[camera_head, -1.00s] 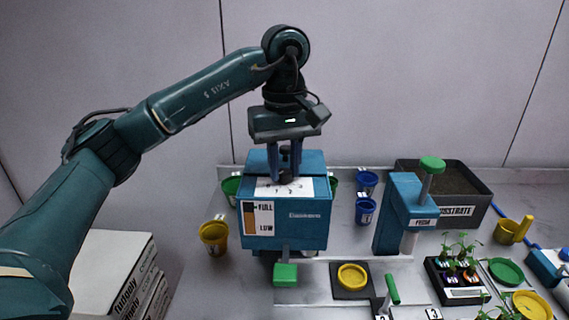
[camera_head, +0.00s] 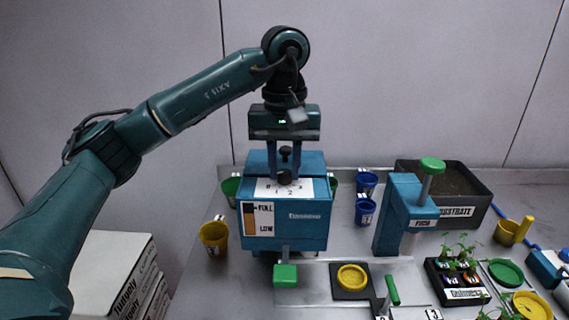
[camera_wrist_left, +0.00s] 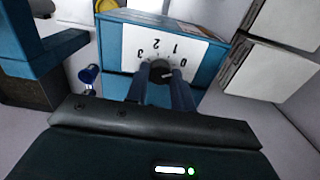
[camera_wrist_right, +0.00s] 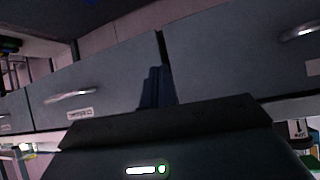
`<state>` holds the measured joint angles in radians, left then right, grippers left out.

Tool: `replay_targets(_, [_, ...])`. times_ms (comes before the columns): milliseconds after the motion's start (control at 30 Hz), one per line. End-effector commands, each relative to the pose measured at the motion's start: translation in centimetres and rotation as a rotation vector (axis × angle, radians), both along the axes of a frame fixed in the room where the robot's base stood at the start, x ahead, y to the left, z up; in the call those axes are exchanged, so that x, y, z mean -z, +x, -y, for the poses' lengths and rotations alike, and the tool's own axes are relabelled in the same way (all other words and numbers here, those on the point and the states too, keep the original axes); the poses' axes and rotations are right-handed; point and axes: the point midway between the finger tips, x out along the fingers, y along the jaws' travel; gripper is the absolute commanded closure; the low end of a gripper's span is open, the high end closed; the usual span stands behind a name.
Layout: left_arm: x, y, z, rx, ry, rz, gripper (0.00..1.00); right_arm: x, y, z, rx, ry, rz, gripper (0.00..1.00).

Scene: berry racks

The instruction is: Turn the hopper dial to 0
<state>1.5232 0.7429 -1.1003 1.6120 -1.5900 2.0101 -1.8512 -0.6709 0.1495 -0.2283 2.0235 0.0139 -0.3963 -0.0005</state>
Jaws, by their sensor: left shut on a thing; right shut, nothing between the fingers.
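The blue hopper (camera_head: 286,228) stands on the bench with a white dial plate (camera_head: 300,188) on top, numbered 0 to 3. My left gripper (camera_head: 285,172) points down and is shut on the black dial knob (camera_head: 284,178). In the left wrist view the fingers straddle the knob (camera_wrist_left: 160,71). A pale mark on the knob lies on its right side, towards the 0 (camera_wrist_left: 183,62); its exact alignment is hard to tell. My right gripper (camera_wrist_right: 157,88) is shut and empty, in front of grey drawers and out of the head view.
A green lever (camera_head: 286,275) sticks out below the hopper front. A blue press with a green knob (camera_head: 432,165) stands to the right. Yellow cup (camera_head: 214,237) and blue cups (camera_head: 365,211) flank the hopper. White boxes (camera_head: 110,262) are stacked at left.

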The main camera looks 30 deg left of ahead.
Motion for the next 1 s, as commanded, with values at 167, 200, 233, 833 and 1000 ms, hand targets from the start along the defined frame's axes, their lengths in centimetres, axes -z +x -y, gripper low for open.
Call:
replay_targets(167, [-0.1,0.0,0.0,0.000,-0.001,0.004,0.99,-0.1,0.1,0.0,0.000,-0.001,0.002,1.00])
replay_targets(200, [-0.1,0.0,0.0,0.000,-0.001,0.004,0.73,-0.1,0.2,0.0,0.000,-0.001,0.003,1.00])
replay_targets(233, [-0.1,0.0,0.0,0.000,-0.001,0.004,0.70,-0.1,0.2,0.0,0.000,0.000,0.005,1.00])
replay_targets(833, [-1.5,0.1,0.0,-0.001,0.001,0.004,0.54,-0.8,0.7,0.1,-0.001,-0.003,0.018,1.00])
replay_targets(1000, [-4.9,0.1,0.0,-0.002,0.001,0.007,0.54,-1.1,0.6,0.3,0.002,-0.007,0.011,1.00])
